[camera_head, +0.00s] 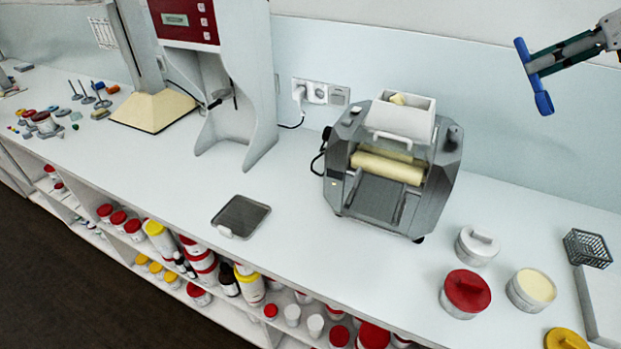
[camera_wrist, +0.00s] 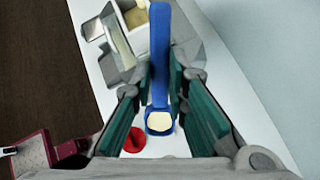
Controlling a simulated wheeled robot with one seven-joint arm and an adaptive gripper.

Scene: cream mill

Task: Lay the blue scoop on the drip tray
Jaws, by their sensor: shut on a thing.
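The blue scoop (camera_head: 543,98) is high in the air at the upper right of the head view, well above the counter. My gripper (camera_head: 537,66) is shut on its handle. In the wrist view the scoop (camera_wrist: 160,35) runs lengthwise between the green fingers of my gripper (camera_wrist: 161,82). Its bowl is at the lower end, around a cream-coloured oval; I cannot tell whether that is inside the bowl or beyond it. The drip tray (camera_head: 241,216), a dark flat square with a small white tab, lies empty on the counter, far left of my gripper.
A grey roller mill (camera_head: 390,165) with a white hopper stands between tray and gripper. A red-lidded jar (camera_head: 466,292), an open cream tub (camera_head: 532,290), a white-lidded jar (camera_head: 477,246) and a wire basket (camera_head: 587,248) stand at right. Counter around the tray is clear.

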